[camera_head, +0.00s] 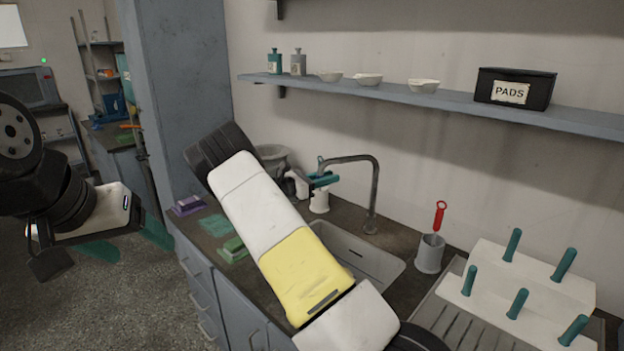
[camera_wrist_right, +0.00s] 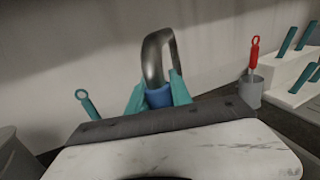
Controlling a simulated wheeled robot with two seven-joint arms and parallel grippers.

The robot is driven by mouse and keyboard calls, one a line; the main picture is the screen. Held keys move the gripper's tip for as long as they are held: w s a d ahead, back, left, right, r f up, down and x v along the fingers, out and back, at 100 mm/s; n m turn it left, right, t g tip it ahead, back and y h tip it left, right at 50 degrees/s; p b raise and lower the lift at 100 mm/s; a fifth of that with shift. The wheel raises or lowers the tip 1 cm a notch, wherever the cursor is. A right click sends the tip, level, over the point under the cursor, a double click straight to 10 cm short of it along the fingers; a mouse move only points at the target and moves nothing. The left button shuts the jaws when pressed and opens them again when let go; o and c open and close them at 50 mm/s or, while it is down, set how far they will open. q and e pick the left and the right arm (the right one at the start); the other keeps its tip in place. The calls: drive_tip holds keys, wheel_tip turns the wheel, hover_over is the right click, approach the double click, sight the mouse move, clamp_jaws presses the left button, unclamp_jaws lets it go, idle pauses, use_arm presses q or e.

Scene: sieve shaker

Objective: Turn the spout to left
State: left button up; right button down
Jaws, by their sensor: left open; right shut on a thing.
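The grey metal gooseneck spout (camera_head: 374,190) rises from the counter behind the sink (camera_head: 365,256). Its arched top reaches to the left in the head view. My right gripper (camera_head: 324,180) is at the spout's free end. In the right wrist view its teal fingers (camera_wrist_right: 158,98) are shut on the blue collar (camera_wrist_right: 159,97) at the spout's end, and the spout's arch (camera_wrist_right: 152,58) stands above them. My left gripper (camera_head: 128,243) is open and empty, low at the left over the floor, away from the counter. My right forearm hides part of the sink.
A grey cup (camera_head: 430,254) with a red-handled tool and a white rack (camera_head: 540,280) with teal pegs stand right of the sink. Green and purple blocks lie left. A shelf (camera_head: 380,92) with bottles, bowls and a PADS box (camera_head: 514,88) runs above.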

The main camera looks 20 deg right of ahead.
drive_tip(key=c, duration=1.2)
unclamp_jaws()
drive_tip(key=shift+o, duration=0.2)
drive_tip(key=shift+a, duration=0.15)
drive_tip(key=v, duration=0.7)
drive_tip(key=shift+a, duration=0.25)
drive_tip(key=shift+s+a, duration=0.1)
